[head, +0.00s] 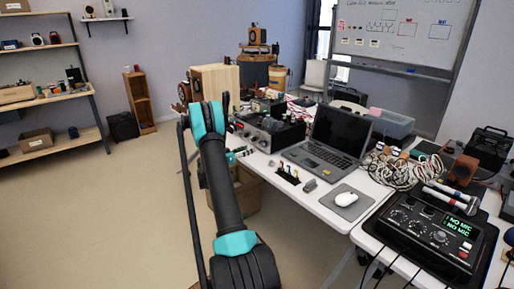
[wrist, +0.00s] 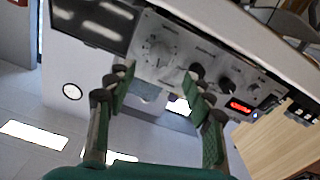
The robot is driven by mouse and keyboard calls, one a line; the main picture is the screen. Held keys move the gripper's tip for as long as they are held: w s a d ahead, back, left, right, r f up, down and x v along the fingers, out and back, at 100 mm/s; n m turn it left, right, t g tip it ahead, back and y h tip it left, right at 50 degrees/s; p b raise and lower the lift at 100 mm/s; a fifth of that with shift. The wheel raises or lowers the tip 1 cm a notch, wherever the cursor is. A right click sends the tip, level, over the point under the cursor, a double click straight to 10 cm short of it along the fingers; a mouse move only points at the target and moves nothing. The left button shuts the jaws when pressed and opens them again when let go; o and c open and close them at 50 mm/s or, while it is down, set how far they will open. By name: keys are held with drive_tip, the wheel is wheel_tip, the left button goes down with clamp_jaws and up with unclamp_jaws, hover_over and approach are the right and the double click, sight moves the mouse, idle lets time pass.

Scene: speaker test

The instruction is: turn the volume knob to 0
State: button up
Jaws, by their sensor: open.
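A grey-fronted audio unit (head: 262,132) stands on the white table in the head view, right of my arm. Its front panel (wrist: 178,62) crosses the wrist view at a slant. The panel carries a large silver dial (wrist: 158,47), dark knobs (wrist: 197,71) and (wrist: 227,85), and a lit red display (wrist: 240,105). Labels are too small to read, so I cannot tell which is the volume knob. My gripper (wrist: 156,78) is open and empty, with its green-padded fingers apart before the panel, below the dial and first dark knob. Contact cannot be told.
A wooden box (head: 214,80) stands left of the audio unit. An open laptop (head: 335,138) stands to its right, with a white mouse (head: 346,198) nearby. A black mixer (head: 425,228) and tangled cables (head: 395,170) lie farther right. The floor (head: 95,205) at left is clear.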

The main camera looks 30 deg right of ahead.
sight(260, 145)
drive_tip(key=d, duration=0.7)
drive_tip(key=shift+w, duration=0.25)
drive_tip(key=shift+d, duration=0.1)
drive_tip(key=shift+c, duration=0.2)
drive_tip(key=c, duration=1.1)
